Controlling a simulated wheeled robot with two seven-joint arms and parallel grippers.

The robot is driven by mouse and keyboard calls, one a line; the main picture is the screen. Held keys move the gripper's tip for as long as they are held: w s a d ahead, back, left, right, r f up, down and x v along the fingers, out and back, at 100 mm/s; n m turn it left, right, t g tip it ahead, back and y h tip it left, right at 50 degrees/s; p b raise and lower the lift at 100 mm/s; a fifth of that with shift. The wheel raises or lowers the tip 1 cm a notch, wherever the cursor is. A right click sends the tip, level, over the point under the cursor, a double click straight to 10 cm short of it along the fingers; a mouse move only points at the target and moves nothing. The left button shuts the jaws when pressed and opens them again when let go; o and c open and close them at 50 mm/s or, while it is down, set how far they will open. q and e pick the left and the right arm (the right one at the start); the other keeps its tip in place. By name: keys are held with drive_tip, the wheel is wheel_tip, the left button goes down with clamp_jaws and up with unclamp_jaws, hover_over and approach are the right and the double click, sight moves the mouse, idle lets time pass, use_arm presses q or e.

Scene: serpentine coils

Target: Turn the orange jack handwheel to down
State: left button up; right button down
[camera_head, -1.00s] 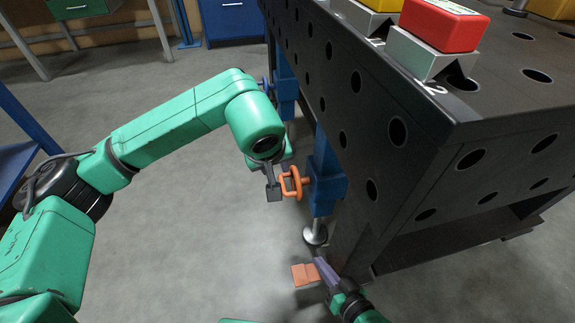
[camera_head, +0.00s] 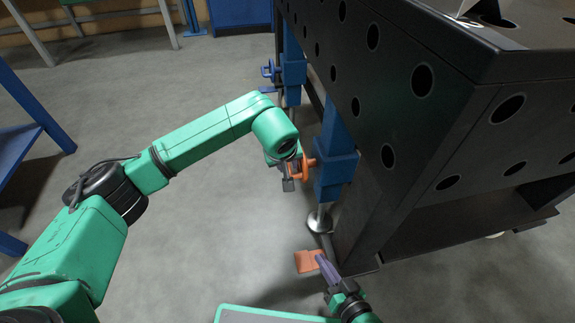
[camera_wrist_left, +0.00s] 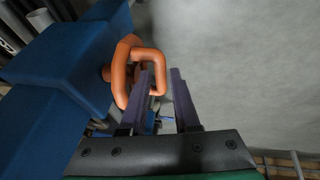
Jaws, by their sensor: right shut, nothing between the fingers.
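The orange jack handwheel (camera_head: 305,168) sticks out from the left side of the blue jack (camera_head: 335,172) on the table leg. It also shows in the left wrist view (camera_wrist_left: 122,72), with a squared orange loop in front. My left gripper (camera_head: 289,180) is at the handwheel. In the left wrist view my left gripper's two fingers (camera_wrist_left: 164,80) are apart, and part of the orange loop shows between their tips. I cannot tell whether they touch it. My right gripper (camera_head: 321,260) is shut and empty, low by the table leg, away from the handwheel.
The black table with round holes (camera_head: 455,130) fills the right side. A second blue jack (camera_head: 291,75) with a blue handwheel stands farther back. A flat orange piece (camera_head: 307,262) lies near my right gripper.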

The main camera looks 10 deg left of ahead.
use_arm(q)
clamp_jaws()
